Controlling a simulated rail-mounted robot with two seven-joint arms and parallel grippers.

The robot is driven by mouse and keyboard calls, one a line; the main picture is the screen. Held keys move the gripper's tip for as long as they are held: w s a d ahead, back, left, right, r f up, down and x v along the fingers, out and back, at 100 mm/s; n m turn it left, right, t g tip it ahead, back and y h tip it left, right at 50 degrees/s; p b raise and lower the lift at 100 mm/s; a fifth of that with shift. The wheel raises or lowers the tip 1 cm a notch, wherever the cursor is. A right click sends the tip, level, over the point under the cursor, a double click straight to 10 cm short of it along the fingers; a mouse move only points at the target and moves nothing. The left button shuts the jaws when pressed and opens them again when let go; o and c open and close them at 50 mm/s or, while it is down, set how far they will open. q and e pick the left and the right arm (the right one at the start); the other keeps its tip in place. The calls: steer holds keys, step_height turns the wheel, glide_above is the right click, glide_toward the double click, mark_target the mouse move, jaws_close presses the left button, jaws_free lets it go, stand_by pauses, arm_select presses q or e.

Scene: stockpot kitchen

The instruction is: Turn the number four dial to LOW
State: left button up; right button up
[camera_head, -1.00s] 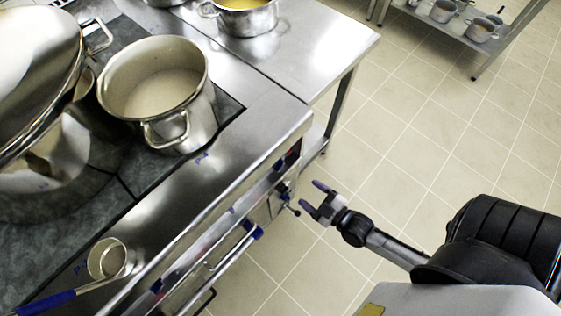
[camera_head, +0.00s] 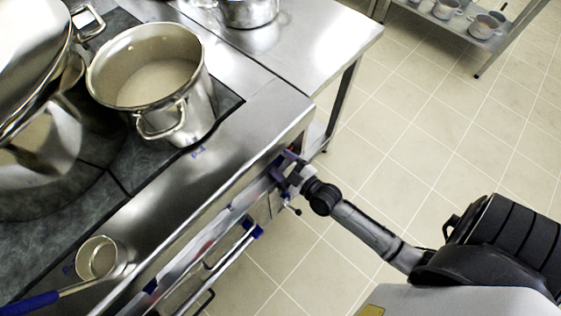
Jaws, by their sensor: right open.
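The stove front (camera_head: 205,250) runs diagonally below the steel worktop, with small dials and blue marks along it. My right gripper (camera_head: 284,167) is at the far right end of this front panel, its fingers close to the panel. It is open. The number four dial cannot be made out; the gripper and the panel's steep angle hide that spot. Whether the fingers touch a dial cannot be told. My left gripper is out of view.
A steel pot (camera_head: 150,75) with pale contents stands on the hob. A large shiny lidded vessel (camera_head: 30,80) is at the left. A ladle (camera_head: 98,262) with a blue handle lies on the front edge. A handle rail (camera_head: 230,258) runs below. The tiled floor (camera_head: 440,160) is clear.

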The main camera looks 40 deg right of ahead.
steer(key=shift+w, duration=0.5)
